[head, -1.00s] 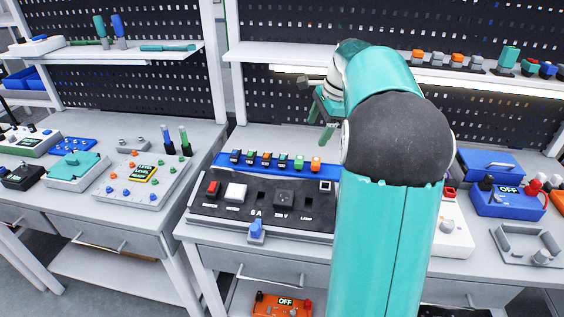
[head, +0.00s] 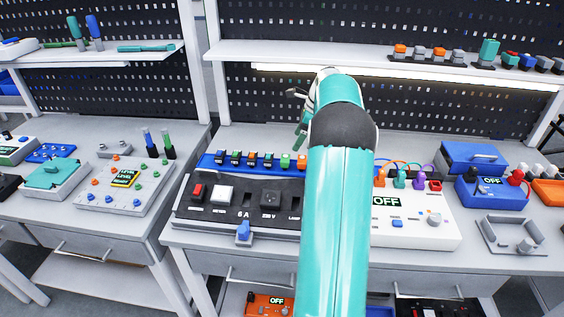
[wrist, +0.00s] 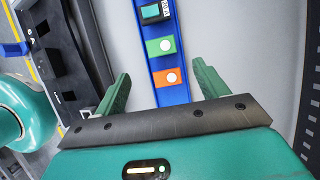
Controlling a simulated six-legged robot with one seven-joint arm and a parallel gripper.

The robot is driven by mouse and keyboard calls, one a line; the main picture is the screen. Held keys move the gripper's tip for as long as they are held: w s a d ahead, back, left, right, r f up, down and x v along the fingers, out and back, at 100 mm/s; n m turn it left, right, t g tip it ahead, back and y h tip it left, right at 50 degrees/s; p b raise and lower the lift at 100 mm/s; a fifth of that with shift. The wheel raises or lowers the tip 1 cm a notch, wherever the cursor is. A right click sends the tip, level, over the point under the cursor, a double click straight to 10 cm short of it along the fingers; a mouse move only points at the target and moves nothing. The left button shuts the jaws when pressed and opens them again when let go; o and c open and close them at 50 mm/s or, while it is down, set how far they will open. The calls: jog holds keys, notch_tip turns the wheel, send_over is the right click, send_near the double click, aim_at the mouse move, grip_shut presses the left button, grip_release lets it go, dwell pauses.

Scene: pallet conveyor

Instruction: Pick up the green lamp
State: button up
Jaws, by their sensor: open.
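The green lamp is most likely the small green block with a white round face (wrist: 161,46) on the blue strip (wrist: 181,95) in the wrist view. In the head view a green block (head: 285,160) sits near the right end of that strip, beside an orange one. My gripper (wrist: 161,70) is open and empty, its green fingers apart on either side of the strip. The orange block (wrist: 166,76) lies nearest between the fingers, with the green block just beyond it. In the head view my gripper (head: 300,124) is above and behind the strip, partly hidden by my arm.
A black panel (head: 240,213) with switches stands in front of the strip. A white box (head: 410,222) with coloured plugs is to its right. A shelf (head: 330,59) runs behind, above the bench. Bare bench shows beside the strip in the wrist view.

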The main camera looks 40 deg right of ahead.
aim_at(286, 158)
jog(key=shift+x, duration=4.8)
jog(key=shift+w, duration=0.2)
jog(key=c, duration=1)
